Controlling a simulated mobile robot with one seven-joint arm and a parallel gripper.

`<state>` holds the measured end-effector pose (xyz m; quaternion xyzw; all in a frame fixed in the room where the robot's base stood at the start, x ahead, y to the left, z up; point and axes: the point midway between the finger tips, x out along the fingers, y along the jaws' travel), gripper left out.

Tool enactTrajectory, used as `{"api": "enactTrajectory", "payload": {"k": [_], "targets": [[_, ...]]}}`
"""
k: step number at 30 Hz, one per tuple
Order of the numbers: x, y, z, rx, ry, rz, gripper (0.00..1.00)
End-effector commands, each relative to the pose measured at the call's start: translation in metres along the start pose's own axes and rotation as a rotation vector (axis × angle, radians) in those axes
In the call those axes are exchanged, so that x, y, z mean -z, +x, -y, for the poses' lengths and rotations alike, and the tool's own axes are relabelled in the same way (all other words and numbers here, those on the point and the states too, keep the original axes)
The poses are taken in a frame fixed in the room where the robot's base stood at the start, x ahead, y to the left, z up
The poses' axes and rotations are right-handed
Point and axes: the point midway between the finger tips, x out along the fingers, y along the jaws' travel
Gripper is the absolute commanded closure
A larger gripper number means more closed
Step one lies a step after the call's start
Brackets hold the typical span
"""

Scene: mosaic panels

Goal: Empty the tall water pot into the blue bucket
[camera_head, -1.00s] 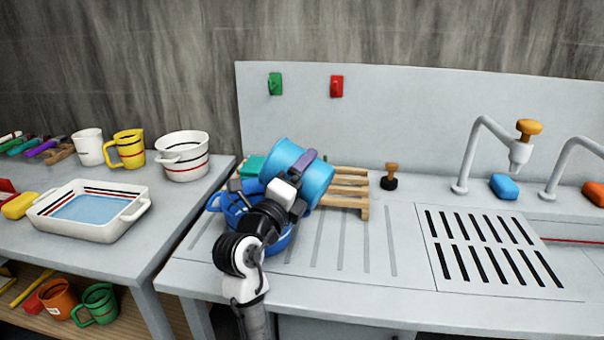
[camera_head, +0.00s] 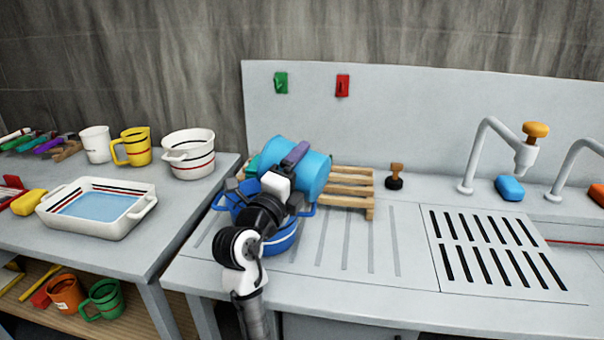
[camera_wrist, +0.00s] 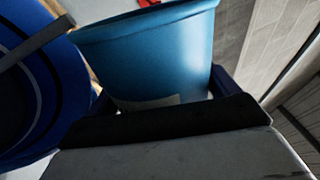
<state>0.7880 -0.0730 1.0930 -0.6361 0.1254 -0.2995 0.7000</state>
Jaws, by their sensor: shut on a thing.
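The tall water pot (camera_head: 312,176) is light blue with a purple handle (camera_head: 296,153). It is tipped nearly onto its side above the blue bucket (camera_head: 284,238). My gripper (camera_head: 274,184) is shut on the pot. In the wrist view the pot (camera_wrist: 160,55) fills the middle, its rim toward the top, and the dark inside of the bucket (camera_wrist: 35,95) lies at the left. My gripper and the pot hide much of the bucket in the head view. I cannot see any water leaving the pot or inside the bucket.
A wooden rack (camera_head: 350,190) stands right behind the pot. A black stopper with a brown knob (camera_head: 395,177) stands further right, before the drain grate (camera_head: 490,250) and tap (camera_head: 490,150). A white basin of water (camera_head: 97,207) sits on the left table. The ribbed counter right of the bucket is clear.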

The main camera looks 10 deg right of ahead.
Motion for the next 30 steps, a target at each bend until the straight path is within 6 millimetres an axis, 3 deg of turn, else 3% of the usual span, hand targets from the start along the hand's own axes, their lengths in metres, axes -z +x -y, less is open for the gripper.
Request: {"api": "enactTrajectory", "payload": {"k": [15, 21, 30], "targets": [[-0.010, 0.002, 0.012, 0.001, -0.160, 0.034, 0.51], [-0.014, 0.001, 0.007, 0.002, -0.242, 0.052, 0.51], [-0.014, 0.002, 0.007, 0.001, -0.238, 0.050, 0.51]]}}
